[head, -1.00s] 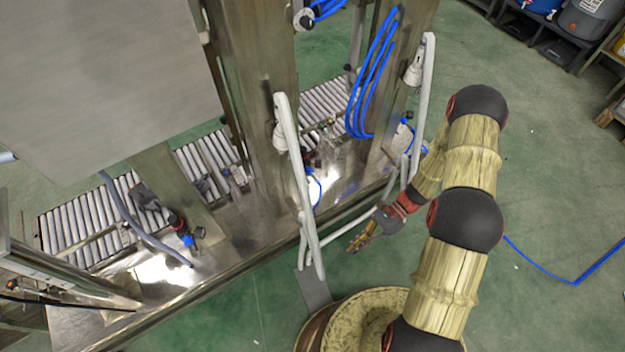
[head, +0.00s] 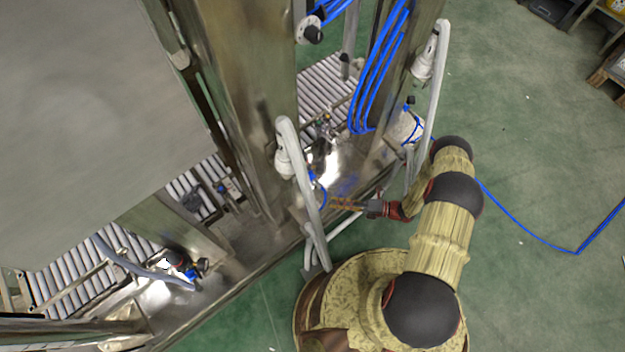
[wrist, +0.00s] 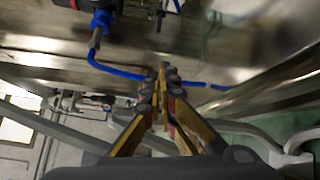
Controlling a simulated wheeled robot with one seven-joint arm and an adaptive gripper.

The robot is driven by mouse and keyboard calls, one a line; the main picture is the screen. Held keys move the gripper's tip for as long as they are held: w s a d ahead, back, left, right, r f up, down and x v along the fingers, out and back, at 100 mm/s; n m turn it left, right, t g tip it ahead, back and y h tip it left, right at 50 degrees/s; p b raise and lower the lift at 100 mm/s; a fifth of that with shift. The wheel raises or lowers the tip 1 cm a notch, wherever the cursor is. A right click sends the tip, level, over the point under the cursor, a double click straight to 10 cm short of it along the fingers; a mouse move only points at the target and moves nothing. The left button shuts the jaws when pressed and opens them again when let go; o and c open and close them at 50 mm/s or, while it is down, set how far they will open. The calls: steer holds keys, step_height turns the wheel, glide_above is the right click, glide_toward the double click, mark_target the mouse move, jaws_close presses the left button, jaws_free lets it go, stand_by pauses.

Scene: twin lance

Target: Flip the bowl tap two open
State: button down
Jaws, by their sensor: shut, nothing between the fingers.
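My gripper (head: 333,203) reaches left from my arm at the machine's near edge, with its fingertips close to a pale upright pipe (head: 305,180). In the wrist view its fingers (wrist: 163,75) are together and empty. Just beyond the tips a thin blue hose (wrist: 118,73) runs across; I cannot tell whether they touch. A blue fitting with a grey stem (wrist: 100,22) hangs at the upper left; it may be the blue fitting (head: 313,176) beside the pipe in the head view. I cannot tell which part is bowl tap two or how its handle stands.
A steel column (head: 240,100) and a large grey panel (head: 80,120) fill the left. Another pale pipe (head: 432,90) stands right of the gripper. Looped blue hoses (head: 378,75) hang behind. Roller conveyor (head: 320,82) lies beyond. Green floor (head: 540,150) at right is largely open, with a blue hose on it.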

mark_target(307, 181)
steer(key=shift+w+d+r+m+t, duration=0.1)
steer(key=shift+w+r+m+t, duration=0.25)
steer(key=shift+m, duration=0.45)
steer(key=shift+w+d+r+m+t, duration=0.15)
steer(key=shift+w+r+m, duration=0.25)
steer(key=shift+m, duration=0.4)
steer(key=shift+f, duration=0.1)
steer(key=b+x, duration=0.2)
steer(key=x, duration=0.8)
